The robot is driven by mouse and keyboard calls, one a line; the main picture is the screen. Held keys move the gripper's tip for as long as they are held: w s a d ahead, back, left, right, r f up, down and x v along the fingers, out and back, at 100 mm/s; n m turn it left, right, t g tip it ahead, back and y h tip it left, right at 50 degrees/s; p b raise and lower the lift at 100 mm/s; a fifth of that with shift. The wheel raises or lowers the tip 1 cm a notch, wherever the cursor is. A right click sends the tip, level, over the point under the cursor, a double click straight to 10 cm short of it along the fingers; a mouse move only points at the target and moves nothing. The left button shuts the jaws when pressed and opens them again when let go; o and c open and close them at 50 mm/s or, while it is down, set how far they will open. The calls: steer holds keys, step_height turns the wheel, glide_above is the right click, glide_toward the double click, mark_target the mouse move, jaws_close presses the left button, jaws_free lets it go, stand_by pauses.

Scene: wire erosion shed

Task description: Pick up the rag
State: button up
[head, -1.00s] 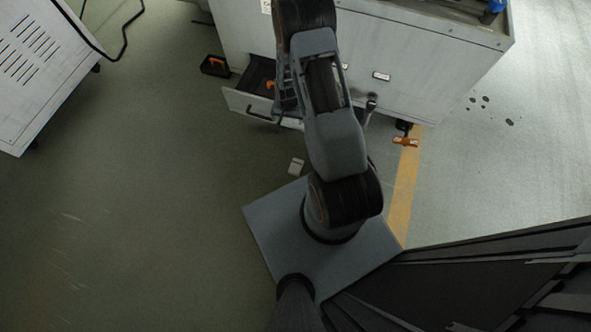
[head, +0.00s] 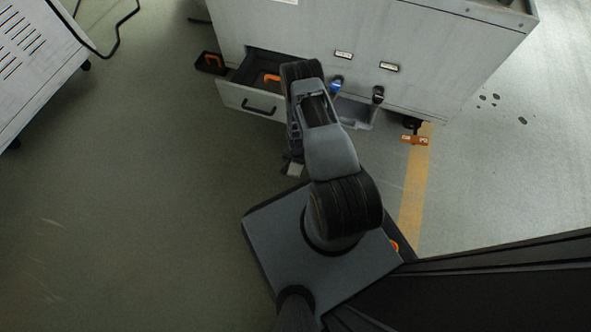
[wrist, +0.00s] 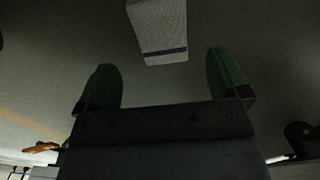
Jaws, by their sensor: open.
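The rag (wrist: 158,28) lies on the floor, a pale folded cloth with a dark blue stripe near one edge. In the wrist view it is at the top centre, beyond my fingertips and roughly between their lines. My gripper (wrist: 165,72) is open with green-faced fingers, and nothing is between them. In the head view a small pale patch of the rag (head: 294,169) shows just beside my gripper's end, which is low over the floor; the rest is hidden by the gripper.
A grey cabinet (head: 450,60) stands ahead with an open drawer (head: 250,98) holding an orange-handled item (head: 271,77). A black tray (head: 210,63) sits on the floor left of it. Another white cabinet (head: 35,55) is at far left. The floor at lower left is clear.

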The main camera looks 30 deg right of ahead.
mark_target(296, 167)
steer(key=f+b, duration=0.2)
steer(key=f, duration=0.2)
steer(key=shift+a+f+b, duration=0.2)
steer(key=shift+b, duration=0.15)
steer(key=shift+f, duration=0.7)
steer(key=shift+c, duration=0.2)
